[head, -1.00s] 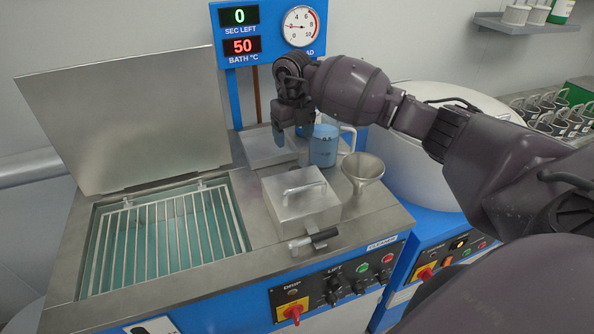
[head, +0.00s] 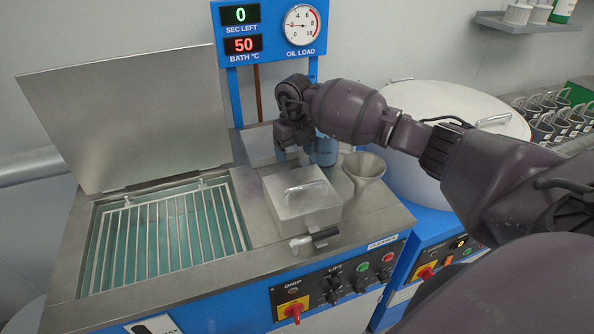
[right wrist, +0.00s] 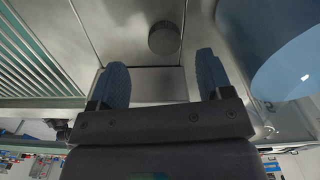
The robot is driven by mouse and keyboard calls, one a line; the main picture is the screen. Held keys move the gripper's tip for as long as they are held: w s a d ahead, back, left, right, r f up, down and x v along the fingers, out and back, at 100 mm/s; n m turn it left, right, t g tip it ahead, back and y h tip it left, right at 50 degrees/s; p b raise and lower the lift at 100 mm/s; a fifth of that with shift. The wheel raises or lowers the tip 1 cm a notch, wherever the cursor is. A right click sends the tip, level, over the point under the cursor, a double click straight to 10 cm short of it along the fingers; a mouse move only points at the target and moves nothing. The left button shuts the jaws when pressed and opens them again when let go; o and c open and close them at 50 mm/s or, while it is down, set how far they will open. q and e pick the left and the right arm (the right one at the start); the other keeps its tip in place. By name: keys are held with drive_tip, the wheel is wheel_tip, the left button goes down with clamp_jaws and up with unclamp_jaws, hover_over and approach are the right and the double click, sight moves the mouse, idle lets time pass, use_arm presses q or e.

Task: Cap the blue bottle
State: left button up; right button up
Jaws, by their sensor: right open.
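My right gripper (head: 292,154) is low over the back of the steel worktop, left of a blue vessel (head: 325,150). In the right wrist view its two blue fingers (right wrist: 160,75) are apart with nothing between them. A small grey round disc (right wrist: 164,38), possibly a cap, lies on the metal surface just beyond the fingertips. The blue vessel's rounded side (right wrist: 295,60) fills the upper right of that view, apart from the fingers. In the head view my arm hides much of the vessel; I cannot tell whether it is the bottle. My left gripper is not in view.
A steel box with a handle (head: 301,205) and a metal funnel (head: 363,170) stand in front of the vessel. An open bath with a wire rack (head: 170,238) is at left, its lid (head: 130,120) raised behind. A large white drum (head: 455,105) is at right.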

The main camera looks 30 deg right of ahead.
sight(297, 166)
drive_tip(key=shift+f, duration=0.1)
drive_tip(key=f, duration=0.5)
drive_tip(key=shift+s+d, duration=0.15)
drive_tip(key=shift+d, duration=0.1)
drive_tip(key=c, duration=1)
